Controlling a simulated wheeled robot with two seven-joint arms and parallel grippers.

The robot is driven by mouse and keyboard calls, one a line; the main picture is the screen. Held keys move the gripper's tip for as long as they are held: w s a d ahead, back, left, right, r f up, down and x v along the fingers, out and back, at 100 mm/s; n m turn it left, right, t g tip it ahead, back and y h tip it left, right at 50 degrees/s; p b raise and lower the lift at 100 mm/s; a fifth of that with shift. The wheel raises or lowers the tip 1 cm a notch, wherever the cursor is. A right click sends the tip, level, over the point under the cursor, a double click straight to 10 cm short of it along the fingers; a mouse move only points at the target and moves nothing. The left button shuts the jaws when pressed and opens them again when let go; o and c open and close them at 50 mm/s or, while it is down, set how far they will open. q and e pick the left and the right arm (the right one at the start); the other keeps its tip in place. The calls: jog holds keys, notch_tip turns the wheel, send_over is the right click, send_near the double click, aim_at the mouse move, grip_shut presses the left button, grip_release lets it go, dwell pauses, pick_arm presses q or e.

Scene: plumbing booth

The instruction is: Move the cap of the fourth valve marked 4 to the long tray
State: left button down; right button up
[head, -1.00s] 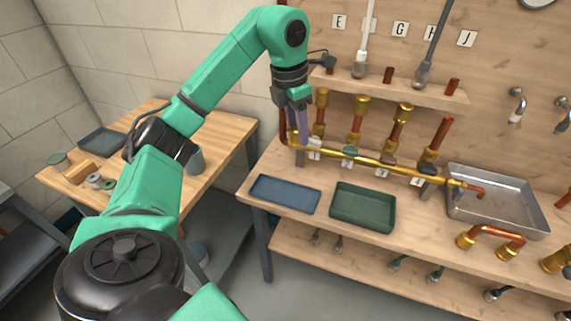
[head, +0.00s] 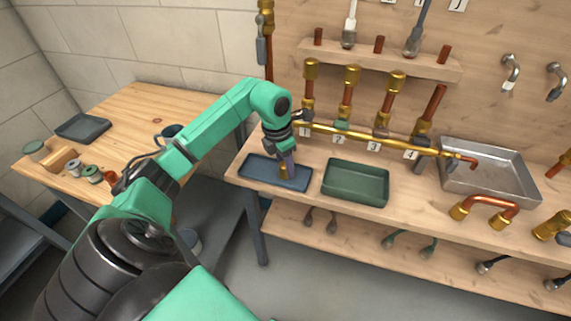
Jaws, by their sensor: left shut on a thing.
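The fourth valve, marked 4 (head: 411,155), is at the right end of the brass manifold; its copper pipe (head: 432,108) has a bare top with no cap. The three pipes to its left carry brass caps. My left gripper (head: 287,168) points down over the long blue tray (head: 259,181) at the left of the bench. It is shut on a small brass piece, likely the cap (head: 283,172), mostly hidden by the fingers. The piece is low over the tray; I cannot tell whether it touches the bottom. My right gripper is out of view.
A green tray (head: 356,183) stands right of the blue tray, and a metal pan (head: 488,172) further right. The brass manifold (head: 375,138) runs behind the trays. A side table (head: 130,125) at left holds small parts. Copper elbow pipe (head: 486,204) lies at the bench's front.

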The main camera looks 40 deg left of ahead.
aim_at(280, 167)
pick_arm(q)
jog(key=c, duration=0.8)
grip_release()
jog(key=shift+f, duration=0.15)
jog(key=o, duration=0.4)
jog(key=shift+r, duration=0.2)
notch_tip(280, 167, up, 12)
jog(key=s, duration=0.1)
jog(key=shift+s+a, duration=0.35)
jog(key=shift+f, duration=0.1)
